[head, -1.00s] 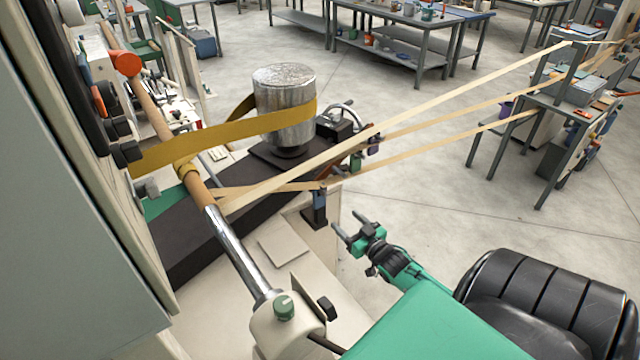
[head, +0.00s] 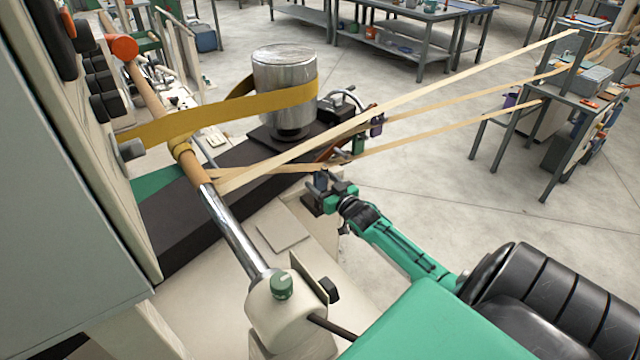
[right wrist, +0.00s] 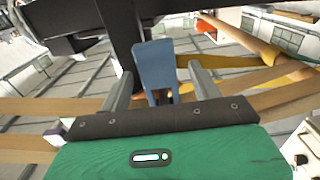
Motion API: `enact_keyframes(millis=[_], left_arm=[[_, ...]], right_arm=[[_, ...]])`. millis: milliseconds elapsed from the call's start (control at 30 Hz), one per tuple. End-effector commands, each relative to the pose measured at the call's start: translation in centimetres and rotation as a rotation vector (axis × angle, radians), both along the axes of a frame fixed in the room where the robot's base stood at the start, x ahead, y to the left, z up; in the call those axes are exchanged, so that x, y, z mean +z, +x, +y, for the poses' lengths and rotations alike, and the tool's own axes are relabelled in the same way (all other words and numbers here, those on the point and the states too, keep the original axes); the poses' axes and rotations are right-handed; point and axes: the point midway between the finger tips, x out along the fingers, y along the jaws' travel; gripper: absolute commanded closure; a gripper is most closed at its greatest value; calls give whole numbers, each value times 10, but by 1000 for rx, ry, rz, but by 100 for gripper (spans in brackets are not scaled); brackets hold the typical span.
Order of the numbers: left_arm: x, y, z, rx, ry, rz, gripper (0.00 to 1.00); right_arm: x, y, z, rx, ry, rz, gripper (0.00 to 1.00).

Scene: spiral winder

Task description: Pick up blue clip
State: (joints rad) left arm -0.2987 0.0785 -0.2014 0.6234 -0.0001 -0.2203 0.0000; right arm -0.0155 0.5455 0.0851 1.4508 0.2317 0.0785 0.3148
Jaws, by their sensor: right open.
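The blue clip (right wrist: 155,66) is a flat blue-grey piece that stands between the fingers of my right gripper in the right wrist view. Gaps show on both sides of it, so the fingers look apart from it. My right gripper (head: 320,187) is open at the clip, beside the black block at the machine's near corner. In the head view the gripper largely covers the clip. My left gripper is not in view.
Pale strips (head: 430,95) run from the winding rod (head: 232,240) to a stand (head: 575,85) at the right, close above my gripper. A metal cylinder (head: 284,90) with a yellow belt (head: 220,113) stands behind. Open floor (head: 440,200) lies to the right.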

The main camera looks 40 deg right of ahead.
Motion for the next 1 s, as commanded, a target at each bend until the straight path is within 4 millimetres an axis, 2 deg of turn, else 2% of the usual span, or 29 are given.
enact_keyframes(millis=[33,100,433,600,700,1000], left_arm=[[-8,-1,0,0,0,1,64],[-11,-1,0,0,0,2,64],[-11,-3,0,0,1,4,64],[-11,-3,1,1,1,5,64],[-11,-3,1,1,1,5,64],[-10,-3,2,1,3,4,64]], right_arm=[[-4,6,-1,0,-1,-1,36],[-3,12,-2,0,-1,-1,36],[0,16,-2,0,-1,1,36],[0,16,-2,0,-1,1,70],[0,16,-2,0,-1,1,85],[1,16,-2,0,-1,1,85]])
